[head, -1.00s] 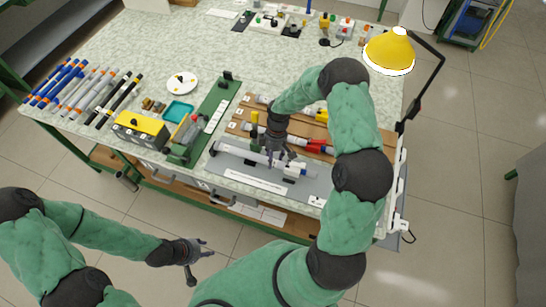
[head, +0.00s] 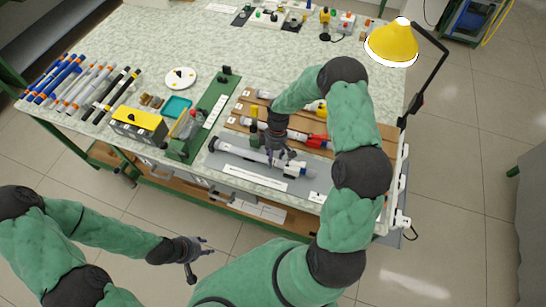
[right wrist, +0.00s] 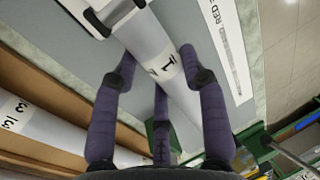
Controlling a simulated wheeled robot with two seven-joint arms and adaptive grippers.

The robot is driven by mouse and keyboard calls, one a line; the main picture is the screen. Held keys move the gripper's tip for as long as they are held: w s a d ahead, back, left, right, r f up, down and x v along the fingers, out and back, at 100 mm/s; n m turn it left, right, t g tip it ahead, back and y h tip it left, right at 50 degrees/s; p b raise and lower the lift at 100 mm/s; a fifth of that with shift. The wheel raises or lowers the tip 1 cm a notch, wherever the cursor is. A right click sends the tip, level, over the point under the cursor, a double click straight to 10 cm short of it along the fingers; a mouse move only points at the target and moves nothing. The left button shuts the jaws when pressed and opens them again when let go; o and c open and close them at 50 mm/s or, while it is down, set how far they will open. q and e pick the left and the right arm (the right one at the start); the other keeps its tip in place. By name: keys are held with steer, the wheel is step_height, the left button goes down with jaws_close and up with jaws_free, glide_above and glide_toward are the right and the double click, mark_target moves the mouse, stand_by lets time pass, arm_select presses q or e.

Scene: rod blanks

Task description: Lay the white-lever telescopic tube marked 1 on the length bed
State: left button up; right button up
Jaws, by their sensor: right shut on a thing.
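The grey-white telescopic tube (head: 243,152) lies lengthwise over a grey panel in the head view, with a blue and white fitting at its right end. In the right wrist view the tube (right wrist: 150,45) shows a mark 1 and a white lever part (right wrist: 100,14). My right gripper (head: 281,157) is shut on the tube, with fingers (right wrist: 160,82) on both sides of it. I cannot tell whether the tube touches the panel. A long green bed (head: 207,128) with a white strip stands left of the panel. My left gripper (head: 200,258) is open and empty, in front of the table.
A wooden rack (head: 237,122) behind the panel holds other tubes, one with red parts (head: 317,141). The panel (head: 225,165) carries a white label strip. A yellow-topped box (head: 138,122) and teal tray (head: 177,107) stand left. A yellow lamp (head: 391,44) overhangs the right side.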

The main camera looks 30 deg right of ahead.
steer(key=shift+f, duration=0.3)
steer(key=o, duration=0.9)
steer(key=v, duration=1.2)
